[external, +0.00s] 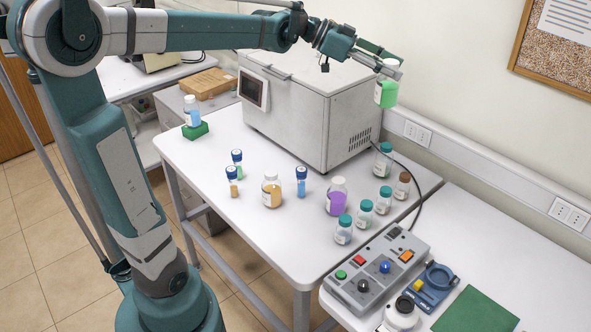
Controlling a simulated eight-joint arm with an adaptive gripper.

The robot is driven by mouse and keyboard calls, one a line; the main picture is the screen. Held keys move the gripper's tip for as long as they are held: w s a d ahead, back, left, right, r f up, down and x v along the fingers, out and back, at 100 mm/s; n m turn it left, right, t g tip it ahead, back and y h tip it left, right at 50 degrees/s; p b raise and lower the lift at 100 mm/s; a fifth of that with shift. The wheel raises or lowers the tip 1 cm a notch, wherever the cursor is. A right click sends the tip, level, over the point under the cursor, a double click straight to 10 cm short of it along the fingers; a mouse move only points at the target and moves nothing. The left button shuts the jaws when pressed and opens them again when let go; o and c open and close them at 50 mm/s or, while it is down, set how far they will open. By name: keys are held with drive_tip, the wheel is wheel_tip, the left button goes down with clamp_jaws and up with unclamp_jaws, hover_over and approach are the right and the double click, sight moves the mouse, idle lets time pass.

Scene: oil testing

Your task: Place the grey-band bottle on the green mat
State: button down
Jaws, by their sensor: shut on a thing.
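My gripper (388,70) is shut on a bottle with green liquid (386,93), held high in the air in front of the wall, to the right of the grey box-shaped machine. The gripper fingers cover part of its upper end, and I cannot make out a grey band on it. The green mat (475,312) lies flat on the right-hand table at the bottom right, with its lower edge cut off by the frame. The visible part of the mat is bare. The held bottle is far from the mat, up and to its left.
The grey machine (300,110) stands at the table's back. Several bottles, including a purple one (336,198) and a yellow one (271,192), stand in front. A control box (376,272), a blue device (432,286) and a white round item (402,313) are left of the mat.

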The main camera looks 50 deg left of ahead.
drive_tip(key=d+m+g+h, duration=0.2)
drive_tip(key=d+m+g, duration=0.1)
drive_tip(key=d, duration=1.2)
drive_tip(key=s+d+m+g, duration=0.25)
drive_tip(key=s+d, duration=0.25)
drive_tip(key=d, duration=0.8)
drive_tip(key=s+d+f+m+g+h, duration=0.1)
drive_tip(key=s+d+m+g, duration=0.3)
drive_tip(key=d, duration=0.8)
drive_tip(key=s+d+g, duration=0.1)
drive_tip(key=s+d, duration=0.5)
drive_tip(key=d, duration=0.7)
wheel_tip(320, 180, down, 28)
drive_tip(key=shift+a+f, duration=0.1)
wheel_tip(320, 180, down, 6)
drive_tip(key=b, duration=0.1)
drive_tip(key=shift+f, duration=0.1)
drive_tip(key=shift+f+b, duration=0.3)
drive_tip(key=shift+f, duration=1.5)
